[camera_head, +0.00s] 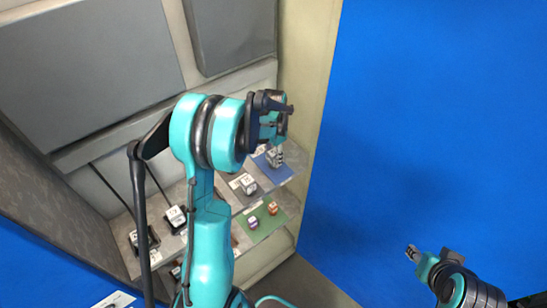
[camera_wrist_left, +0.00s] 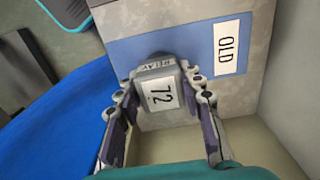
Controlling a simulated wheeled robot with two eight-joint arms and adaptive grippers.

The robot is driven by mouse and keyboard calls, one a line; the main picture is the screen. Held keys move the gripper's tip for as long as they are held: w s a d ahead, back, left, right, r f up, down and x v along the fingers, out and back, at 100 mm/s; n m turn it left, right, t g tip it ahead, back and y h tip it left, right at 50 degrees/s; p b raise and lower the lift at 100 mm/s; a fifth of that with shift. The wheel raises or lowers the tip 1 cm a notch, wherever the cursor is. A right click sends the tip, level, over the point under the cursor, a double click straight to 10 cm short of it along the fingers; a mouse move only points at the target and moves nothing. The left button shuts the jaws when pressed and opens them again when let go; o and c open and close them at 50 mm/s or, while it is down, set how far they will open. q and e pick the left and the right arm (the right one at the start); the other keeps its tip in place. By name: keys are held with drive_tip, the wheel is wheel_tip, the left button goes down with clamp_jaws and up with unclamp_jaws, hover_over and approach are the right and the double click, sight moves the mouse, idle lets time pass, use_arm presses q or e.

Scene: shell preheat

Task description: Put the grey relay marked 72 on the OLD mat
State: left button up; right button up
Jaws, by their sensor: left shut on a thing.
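The grey relay (camera_wrist_left: 160,90) marked 72 is between the fingers of my left gripper (camera_wrist_left: 158,88), which is shut on it. Its label faces the wrist camera. The OLD mat (camera_wrist_left: 190,42) is blue with a white OLD label (camera_wrist_left: 228,48). The relay overlaps the mat's near edge in the wrist view; whether it touches the mat I cannot tell. In the head view my left gripper (camera_head: 275,138) is above the blue mat (camera_head: 281,175), with the relay (camera_head: 276,157) below it. My right gripper (camera_head: 412,253) is apart at lower right, its jaws too small to judge.
A green mat (camera_head: 268,228) with two small coloured parts lies in front of the blue mat. Another grey relay (camera_head: 246,185) stands to the left. Dark labelled relays (camera_head: 176,219) stand further left. Cabinet walls (camera_head: 315,75) enclose the shelf.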

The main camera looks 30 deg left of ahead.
sight(274, 152)
use_arm(q)
drive_tip(key=shift+f, duration=0.3)
drive_tip(key=shift+f, duration=0.1)
drive_tip(key=o, duration=1.3)
wheel_tip(274, 152, up, 12)
drive_tip(key=shift+r+p, duration=0.1)
drive_tip(key=shift+p, duration=0.75)
drive_tip(key=s+d+r+n+t, duration=0.2)
drive_tip(key=s+d+r+t, duration=0.1)
drive_tip(key=s+d+r, duration=0.4)
drive_tip(key=s+d+f+n+t, duration=0.1)
drive_tip(key=s+d, duration=0.1)
drive_tip(key=s, duration=0.1)
drive_tip(key=s+d+t, duration=0.1)
drive_tip(key=s+d, duration=0.2)
drive_tip(key=s, duration=0.1)
drive_tip(key=s+d+f+n+t, duration=0.1)
drive_tip(key=s+d+t, duration=0.1)
drive_tip(key=s, duration=0.2)
drive_tip(key=shift+s+d+f+n, duration=0.25)
drive_tip(key=shift+f+n, duration=0.05)
drive_tip(key=shift+f, duration=0.05)
